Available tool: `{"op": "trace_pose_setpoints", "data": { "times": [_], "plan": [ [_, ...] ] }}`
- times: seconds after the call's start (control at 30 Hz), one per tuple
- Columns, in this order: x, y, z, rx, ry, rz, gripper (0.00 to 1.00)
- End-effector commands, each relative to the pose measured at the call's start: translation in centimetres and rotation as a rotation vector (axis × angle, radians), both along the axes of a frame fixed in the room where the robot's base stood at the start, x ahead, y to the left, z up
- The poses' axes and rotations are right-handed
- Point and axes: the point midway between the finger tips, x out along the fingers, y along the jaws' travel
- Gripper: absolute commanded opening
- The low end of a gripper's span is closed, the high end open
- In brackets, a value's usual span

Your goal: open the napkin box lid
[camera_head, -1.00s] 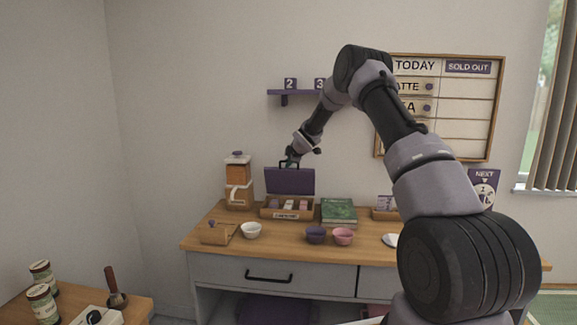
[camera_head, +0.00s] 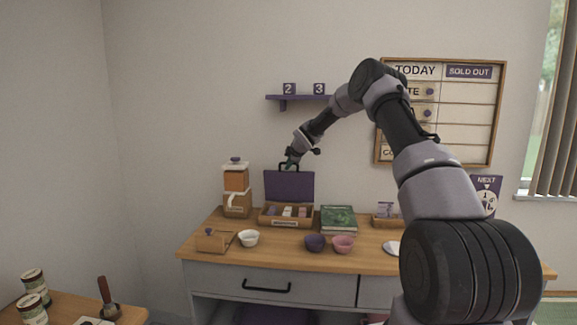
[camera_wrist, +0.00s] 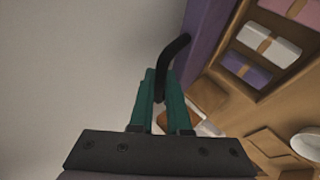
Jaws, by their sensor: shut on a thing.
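The napkin box (camera_head: 286,222) stands on the wooden counter, with rolled, banded napkins in its compartments. Its purple lid (camera_head: 289,187) is raised and stands about upright at the back of the box. A black loop handle sits on the lid's top edge. My gripper (camera_head: 290,162) is at this handle, above the lid. In the wrist view my gripper's green fingers (camera_wrist: 160,95) are closed on the black handle (camera_wrist: 173,62). The purple lid (camera_wrist: 205,35) runs beside it, with the open box (camera_wrist: 268,50) at the right.
A wood-and-white dispenser (camera_head: 236,190) stands close left of the box, and a green book (camera_head: 338,218) lies at its right. A white bowl (camera_head: 249,238), a purple bowl (camera_head: 314,243) and a pink bowl (camera_head: 343,244) sit in front. A shelf (camera_head: 299,97) is on the wall above.

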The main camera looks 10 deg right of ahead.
Motion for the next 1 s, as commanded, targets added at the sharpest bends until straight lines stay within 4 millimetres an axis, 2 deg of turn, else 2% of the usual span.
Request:
{"op": "trace_pose_setpoints", "data": {
  "times": [0.3, 0.33, 0.37, 0.4, 0.77, 0.87, 1.0],
  "plan": [
    [0.0, 0.2, 0.0, 0.0, -0.001, 0.003, 0.0],
    [0.0, 0.1, 0.0, 0.0, -0.001, 0.003, 0.26],
    [0.0, 0.1, 0.0, 0.0, -0.001, 0.003, 0.38],
    [0.0, 0.1, 0.0, 0.0, -0.001, 0.003, 0.45],
    [-0.1, 0.0, 0.0, 0.0, 0.002, 0.001, 0.45],
    [-0.6, -0.1, 0.4, -0.001, 0.001, 0.0, 0.45],
    [-2.1, -0.4, 2.0, -0.002, -0.001, 0.001, 0.45]
  ]
}}
